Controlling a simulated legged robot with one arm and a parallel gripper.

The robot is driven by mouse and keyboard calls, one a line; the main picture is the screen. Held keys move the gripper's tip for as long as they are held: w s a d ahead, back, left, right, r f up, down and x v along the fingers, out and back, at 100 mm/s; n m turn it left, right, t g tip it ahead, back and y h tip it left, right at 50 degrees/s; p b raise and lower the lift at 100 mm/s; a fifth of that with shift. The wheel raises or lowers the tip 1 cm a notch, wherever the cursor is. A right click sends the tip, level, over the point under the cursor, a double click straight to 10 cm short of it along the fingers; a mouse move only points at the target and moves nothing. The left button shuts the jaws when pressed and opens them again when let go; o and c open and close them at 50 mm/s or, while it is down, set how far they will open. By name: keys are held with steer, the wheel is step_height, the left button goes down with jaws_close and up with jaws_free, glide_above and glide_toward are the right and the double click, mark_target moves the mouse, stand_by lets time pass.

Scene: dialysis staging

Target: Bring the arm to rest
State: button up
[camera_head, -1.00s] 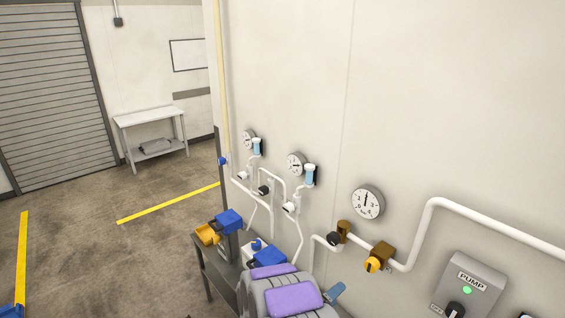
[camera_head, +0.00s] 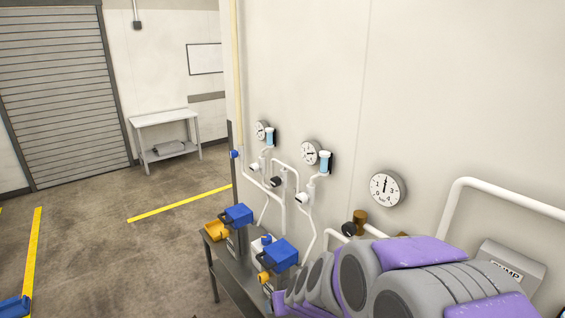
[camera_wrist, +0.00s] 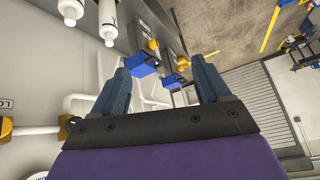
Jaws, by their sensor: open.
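My gripper (camera_wrist: 162,85) shows in the wrist view with its two blue-grey fingers spread apart and nothing between them. In the head view my grey and purple arm fills the lower right, in front of the wall pipes and part of the pump box. The fingers are hidden in the head view. Beyond the fingers, the wrist view shows a blue valve head (camera_wrist: 145,64) and white pipes, apart from the fingers as far as I can tell.
A narrow metal bench (camera_head: 247,296) carries blue and yellow units (camera_head: 278,256) left of my arm. Gauges (camera_head: 387,188) and white pipes (camera_head: 500,190) line the wall. A pump box (camera_head: 515,262) is partly covered.

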steer(key=s+d+m+g+h+b, duration=0.1)
steer(key=s+d, duration=0.3)
steer(key=s, duration=0.7)
steer(key=s+d+m+g+h+b, duration=0.1)
steer(key=s+d+g+b, duration=0.2)
steer(key=s, duration=0.8)
steer(key=s+d+m+g+b, duration=0.1)
steer(key=s+d+g+b, duration=0.2)
steer(key=s+d, duration=0.3)
steer(key=s+g, duration=0.1)
steer(key=s, duration=0.3)
steer(key=shift+s+d+f+h, duration=0.15)
steer(key=shift+s+f+h, duration=0.1)
steer(key=shift+s+h, duration=0.15)
